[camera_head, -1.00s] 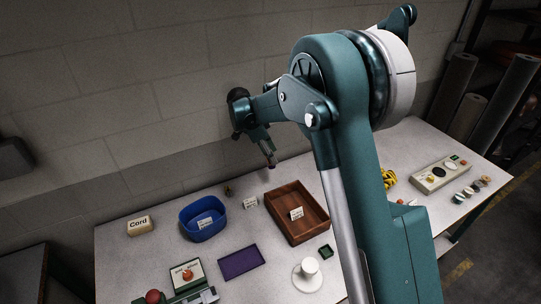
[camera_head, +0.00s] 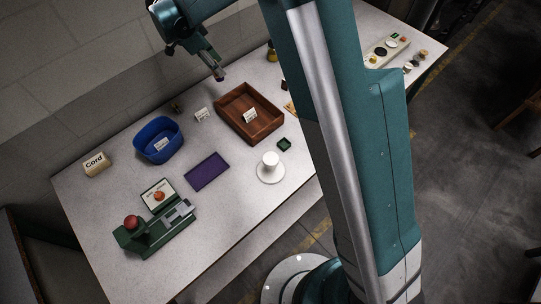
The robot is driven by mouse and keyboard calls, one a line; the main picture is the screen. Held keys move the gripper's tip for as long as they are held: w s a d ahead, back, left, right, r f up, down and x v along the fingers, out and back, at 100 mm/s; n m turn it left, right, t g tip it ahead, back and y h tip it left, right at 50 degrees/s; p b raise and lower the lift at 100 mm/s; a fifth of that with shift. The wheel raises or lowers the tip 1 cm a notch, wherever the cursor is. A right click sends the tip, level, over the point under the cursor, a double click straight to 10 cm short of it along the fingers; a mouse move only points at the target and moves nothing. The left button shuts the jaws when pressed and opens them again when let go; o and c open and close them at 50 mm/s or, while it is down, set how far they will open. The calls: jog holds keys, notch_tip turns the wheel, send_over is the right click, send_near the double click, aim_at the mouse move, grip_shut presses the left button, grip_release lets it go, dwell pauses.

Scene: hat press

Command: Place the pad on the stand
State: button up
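A white round piece with a short upright cylinder on a disc base (camera_head: 270,170), which looks like the stand, is on the table's front part. A small dark green square (camera_head: 284,144) lies just behind and right of it. A flat purple rectangle (camera_head: 207,171) lies to its left. I cannot tell for certain which of these flat pieces is the pad. My gripper (camera_head: 220,76) hangs in the air at the upper left, above the back of the table and clear of these things. Its fingers are too small to show whether they are open; the tip looks dark reddish.
A wooden tray (camera_head: 276,128) with a white card and a blue bin (camera_head: 148,150) stand behind. A green device (camera_head: 158,240) with a red ball is at front left. A "Cord" block (camera_head: 96,164) is at left. My arm covers the table's right-middle part.

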jog(key=s+d+r+m+p, duration=0.1)
jog(key=s+d+r, duration=0.3)
jog(key=s, duration=0.5)
jog(key=s+d+r+p, duration=0.1)
jog(key=s+d+r, duration=0.1)
jog(key=s+d, duration=0.55)
jog(key=p, duration=0.2)
send_over(271, 158)
jog(key=shift+r+m+g, duration=0.3)
jog(key=shift+r+m, duration=0.1)
jog(key=shift+f, duration=0.1)
jog(key=shift+f, duration=2.85)
jog(key=shift+f+b, duration=0.3)
jog(key=shift+f, duration=1.75)
jog(key=shift+f, duration=0.15)
